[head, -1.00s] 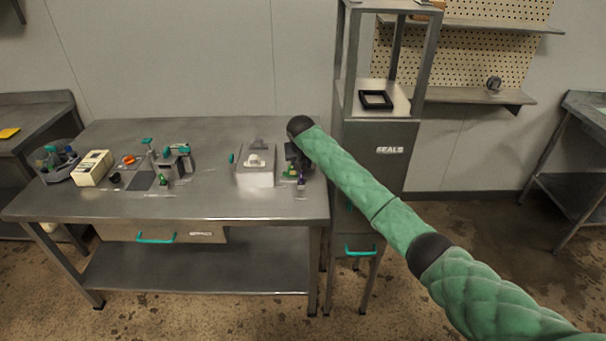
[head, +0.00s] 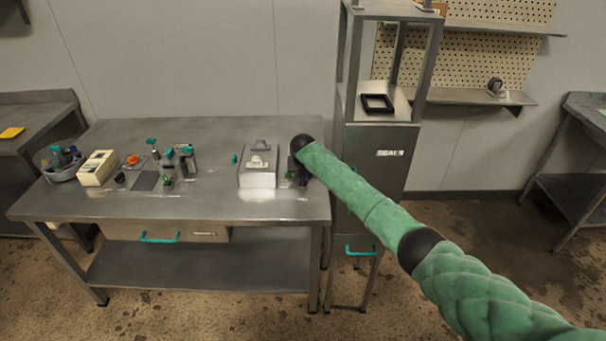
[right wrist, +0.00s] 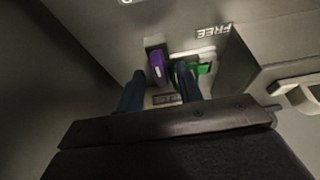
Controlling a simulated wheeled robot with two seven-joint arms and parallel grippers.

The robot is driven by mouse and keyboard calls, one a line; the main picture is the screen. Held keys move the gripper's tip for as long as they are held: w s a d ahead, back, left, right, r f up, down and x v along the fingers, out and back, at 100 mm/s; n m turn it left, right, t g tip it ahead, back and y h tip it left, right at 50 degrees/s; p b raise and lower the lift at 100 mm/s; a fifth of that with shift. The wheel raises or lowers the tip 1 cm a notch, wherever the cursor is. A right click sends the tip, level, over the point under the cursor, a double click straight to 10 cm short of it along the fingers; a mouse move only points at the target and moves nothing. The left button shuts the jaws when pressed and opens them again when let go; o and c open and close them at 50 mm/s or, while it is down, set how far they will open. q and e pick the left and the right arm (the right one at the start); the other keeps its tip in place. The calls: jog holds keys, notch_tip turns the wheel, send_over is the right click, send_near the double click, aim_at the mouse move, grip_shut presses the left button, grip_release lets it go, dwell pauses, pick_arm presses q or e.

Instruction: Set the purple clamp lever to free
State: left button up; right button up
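The purple clamp lever (right wrist: 158,68) shows in the right wrist view on a grey fixture face. A green lever (right wrist: 203,69) is just to its right. A label reading FREE (right wrist: 212,31) appears upside down above and right of them. Another label (right wrist: 165,99) below is partly hidden and unreadable. My right gripper (right wrist: 160,72) is open, its two dark fingers on either side of the purple lever; contact cannot be told. The right finger overlaps the green lever. In the head view my right gripper (head: 304,179) covers the purple lever at the bench's right end. My left gripper is out of view.
A light grey box-shaped fixture (head: 257,180) stands on the steel bench (head: 215,205) left of the gripper. A steel cabinet (head: 375,165) marked SEALS stands close on the right. The bench between the left-hand devices and the box is clear.

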grip_shut()
